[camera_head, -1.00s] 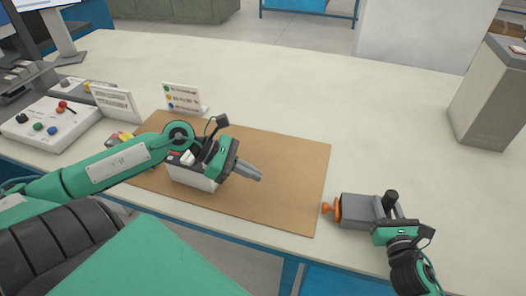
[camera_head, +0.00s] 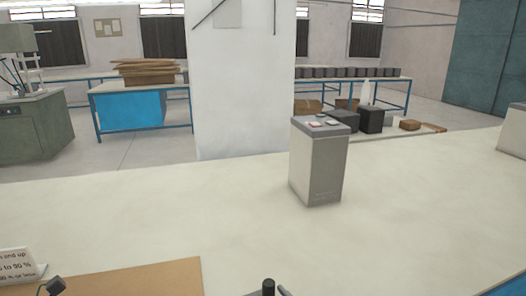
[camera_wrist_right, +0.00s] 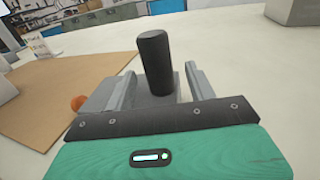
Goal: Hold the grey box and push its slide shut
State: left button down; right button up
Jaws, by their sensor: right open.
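The grey box (camera_wrist_right: 98,97) lies on the table at the right edge of the brown mat, seen in the right wrist view. A black upright post (camera_wrist_right: 153,60) stands on it, and an orange knob (camera_wrist_right: 78,103) sticks out at its left side. My right gripper (camera_wrist_right: 160,72) is open, with one finger on each side of the post; I cannot tell whether either finger touches it. The slide cannot be made out.
The brown mat (camera_head: 130,281) fills the bottom left, with a white sign (camera_head: 20,265) beside it. A grey pedestal with buttons (camera_head: 318,170) stands on the table behind the box. Clear pale table lies around it.

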jog(key=v, duration=1)
